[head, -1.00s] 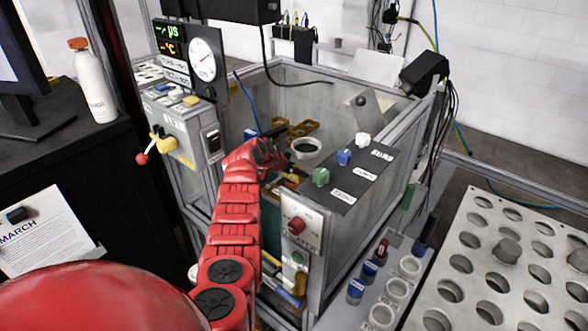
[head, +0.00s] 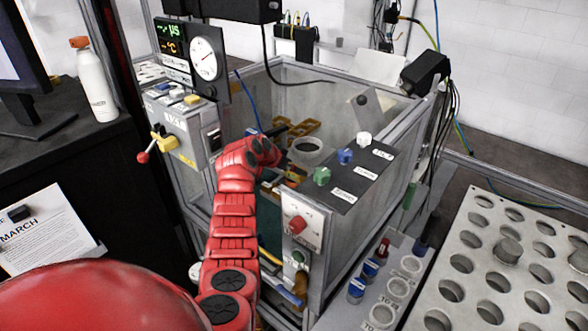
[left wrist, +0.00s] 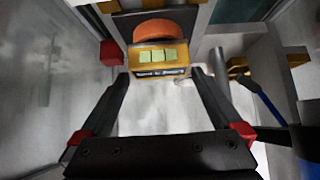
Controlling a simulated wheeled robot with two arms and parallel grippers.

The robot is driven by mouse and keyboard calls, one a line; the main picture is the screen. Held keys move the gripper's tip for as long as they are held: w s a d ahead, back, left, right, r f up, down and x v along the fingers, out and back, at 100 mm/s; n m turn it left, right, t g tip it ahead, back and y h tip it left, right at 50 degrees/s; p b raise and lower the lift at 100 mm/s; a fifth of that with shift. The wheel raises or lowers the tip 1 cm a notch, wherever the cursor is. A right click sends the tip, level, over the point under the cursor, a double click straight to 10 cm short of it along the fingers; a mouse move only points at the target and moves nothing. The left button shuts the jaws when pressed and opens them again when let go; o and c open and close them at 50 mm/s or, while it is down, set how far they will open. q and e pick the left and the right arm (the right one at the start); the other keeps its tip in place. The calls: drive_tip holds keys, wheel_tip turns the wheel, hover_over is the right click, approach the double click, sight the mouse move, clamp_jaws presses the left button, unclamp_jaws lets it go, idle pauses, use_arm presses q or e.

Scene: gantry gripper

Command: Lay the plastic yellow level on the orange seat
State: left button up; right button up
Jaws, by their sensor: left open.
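The yellow level (left wrist: 158,59), a block with light green windows and a dark label strip, shows at the top middle of the left wrist view. A rounded orange piece (left wrist: 165,29), apparently the orange seat, is directly behind it in the picture. I cannot tell whether the two touch. My left gripper (left wrist: 161,74) is open, its fingertips on either side of the level's near edge, with no clear grip on it. In the head view my red left arm reaches into the grey enclosure and hides the level and seat. My right gripper is not in view.
Clear-walled enclosure panels (head: 300,95) surround the work area. A control panel (head: 350,175) with coloured knobs stands right of my arm. A white ring (head: 307,151) and yellow-orange brackets (head: 304,127) lie inside. A blue-handled tool (left wrist: 262,98) and a red block (left wrist: 111,53) flank my fingers.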

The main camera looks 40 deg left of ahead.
use_arm(q)
drive_tip(key=b+v, duration=0.1)
drive_tip(key=v, duration=0.8)
idle(0.4)
